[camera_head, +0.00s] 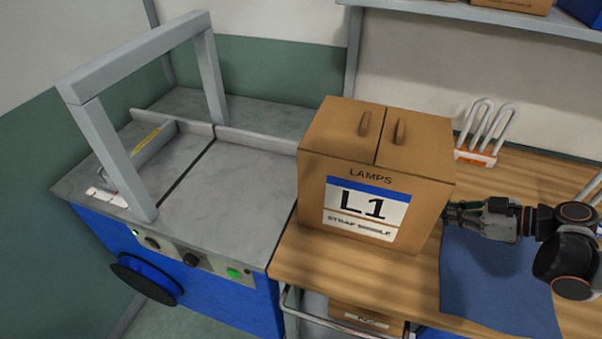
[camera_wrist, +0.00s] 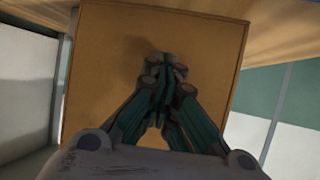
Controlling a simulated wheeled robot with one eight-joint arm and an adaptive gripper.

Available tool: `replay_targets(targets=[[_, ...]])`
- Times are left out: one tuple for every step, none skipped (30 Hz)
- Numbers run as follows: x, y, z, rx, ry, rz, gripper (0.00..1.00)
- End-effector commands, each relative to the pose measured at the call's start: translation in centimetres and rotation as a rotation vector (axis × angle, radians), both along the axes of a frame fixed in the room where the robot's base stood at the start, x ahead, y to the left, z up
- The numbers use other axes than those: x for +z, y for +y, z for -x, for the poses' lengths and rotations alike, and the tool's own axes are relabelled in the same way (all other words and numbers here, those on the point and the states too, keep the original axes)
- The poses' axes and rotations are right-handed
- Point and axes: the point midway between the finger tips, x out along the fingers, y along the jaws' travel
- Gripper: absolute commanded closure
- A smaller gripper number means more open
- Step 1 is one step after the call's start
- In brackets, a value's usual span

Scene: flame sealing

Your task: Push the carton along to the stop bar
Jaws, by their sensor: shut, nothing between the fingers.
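The carton (camera_head: 330,170), a brown box labelled LAMPS L1, stands upright at the left end of the wooden bench, beside the grey machine top. My gripper (camera_head: 449,211) is shut and empty at the carton's right side, at or very near its face. In the wrist view the shut fingertips (camera_wrist: 164,62) are in front of the carton's face (camera_wrist: 105,70); I cannot tell for certain whether they touch. A low grey bar with a yellow label (camera_head: 150,150) lies on the machine top under the arch, left of the carton; it looks like the stop bar.
The strapping machine (camera_head: 225,195) has a grey arch (camera_head: 135,50) over its top and a dark slot. Its top between carton and arch is clear. A blue mat (camera_head: 490,275) lies under my arm. A rack of white loops (camera_head: 478,157) stands behind the carton.

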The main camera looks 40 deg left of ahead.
Motion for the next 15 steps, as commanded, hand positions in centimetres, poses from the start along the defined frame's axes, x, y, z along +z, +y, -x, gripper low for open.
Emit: replay_targets(targets=[[0.0,0.4,0.1,0.002,0.000,0.000,1.00],[0.0,0.6,0.2,0.002,0.000,0.000,1.00],[0.0,0.8,0.3,0.003,0.000,0.000,1.00],[0.0,1.0,0.3,0.003,0.000,0.000,1.00],[0.0,1.2,0.4,0.003,0.000,0.000,1.00],[0.0,1.4,0.4,0.002,0.001,0.000,1.00],[0.0,1.6,0.4,0.002,0.001,0.000,1.00],[0.0,1.8,0.5,0.001,0.000,0.000,1.00],[0.0,2.0,0.5,0.001,0.000,0.000,1.00],[0.0,2.2,0.6,0.002,0.001,0.000,1.00],[0.0,2.4,0.7,0.002,0.001,-0.001,1.00],[0.0,2.7,0.7,0.003,0.001,0.000,1.00],[0.0,2.9,0.8,0.003,0.001,0.000,1.00],[0.0,3.0,0.8,0.003,0.001,0.000,1.00],[0.0,3.3,0.8,0.002,0.000,0.000,1.00]])
